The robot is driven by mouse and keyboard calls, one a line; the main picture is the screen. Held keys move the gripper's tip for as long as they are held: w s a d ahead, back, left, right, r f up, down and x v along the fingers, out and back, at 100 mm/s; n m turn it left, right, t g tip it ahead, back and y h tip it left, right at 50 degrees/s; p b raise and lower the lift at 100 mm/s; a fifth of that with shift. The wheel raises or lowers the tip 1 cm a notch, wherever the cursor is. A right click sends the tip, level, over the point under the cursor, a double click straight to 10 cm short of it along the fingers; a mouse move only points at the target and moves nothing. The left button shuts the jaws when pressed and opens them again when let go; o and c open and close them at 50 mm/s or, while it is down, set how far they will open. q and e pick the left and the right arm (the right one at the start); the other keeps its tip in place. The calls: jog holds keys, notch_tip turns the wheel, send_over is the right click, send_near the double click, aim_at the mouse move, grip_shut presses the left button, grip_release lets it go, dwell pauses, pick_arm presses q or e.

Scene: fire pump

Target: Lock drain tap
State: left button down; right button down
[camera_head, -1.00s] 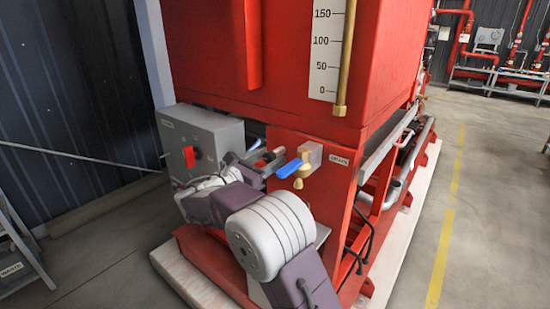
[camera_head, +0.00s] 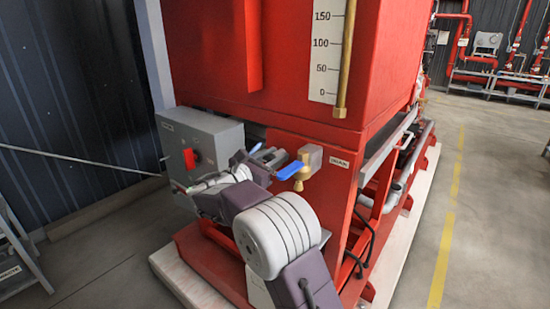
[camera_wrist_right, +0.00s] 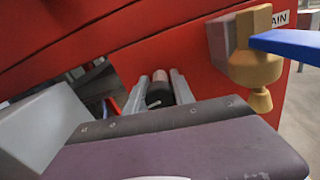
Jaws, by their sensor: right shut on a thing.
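The drain tap (camera_head: 309,162) is a brass valve with a blue lever (camera_head: 290,170), on the red tank's front beside a DRAIN label (camera_head: 340,163). The lever points left. The tap also shows at upper right in the right wrist view (camera_wrist_right: 253,62). My right gripper (camera_head: 272,158) is just left of the lever's end; the head view does not settle whether they touch. In the wrist view its two grey fingers (camera_wrist_right: 160,88) are shut on a small dark, rounded thing (camera_wrist_right: 159,92), mostly hidden between them. My left gripper is out of view.
A grey control box (camera_head: 205,140) with a red switch (camera_head: 189,158) stands left of my right arm. The red tank (camera_head: 290,60) overhangs the tap. Open floor (camera_head: 480,180) lies to the right, and a grey stand (camera_head: 18,260) is at far left.

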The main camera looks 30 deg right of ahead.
jog(key=m+b, duration=0.2)
jog(key=m, duration=0.1)
jog(key=m+b, duration=0.1)
jog(key=shift+f+m+b, duration=0.25)
jog(key=shift+m+b, duration=0.05)
jog(key=shift+b, duration=0.05)
jog(key=m+b, duration=0.4)
jog(key=m, duration=0.1)
jog(key=m+b, duration=0.4)
jog(key=m, duration=0.1)
jog(key=shift+m+b, duration=0.35)
jog(key=shift+m, duration=0.05)
jog(key=shift+m+b, duration=1.25)
jog(key=shift+m, duration=0.85)
jog(key=shift+r, duration=0.1)
jog(key=c, duration=1.1)
grip_release()
jog(key=shift+o, duration=0.2)
